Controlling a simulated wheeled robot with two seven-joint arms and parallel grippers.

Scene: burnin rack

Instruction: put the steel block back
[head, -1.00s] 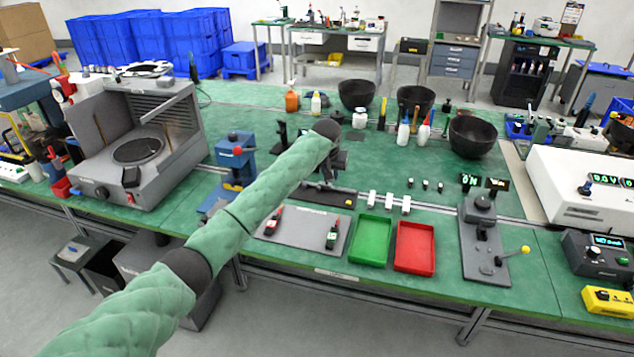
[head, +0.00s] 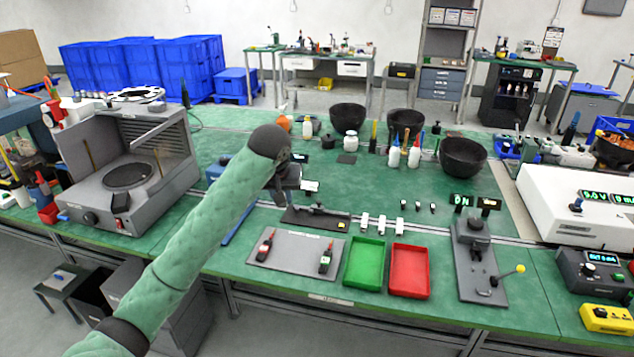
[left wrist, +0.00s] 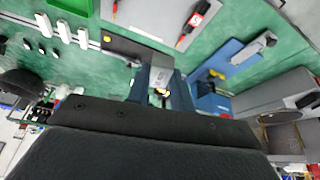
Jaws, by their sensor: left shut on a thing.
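My left gripper (left wrist: 160,92) is shut on a light grey steel block (left wrist: 161,66), which shows between its two dark fingers in the left wrist view. In the head view the left arm comes in from the lower left, and its wrist hides most of the gripper. A pale piece that looks like the steel block (head: 310,186) shows there, held above the bench. Below it lies a dark fixture plate (head: 315,219) with a rail and a small yellow mark. My right gripper is not in view.
A blue press (head: 217,170) stands left of the wrist, partly hidden. Black bowls (head: 463,157) and bottles stand behind. Green bench right of the pad is fairly clear.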

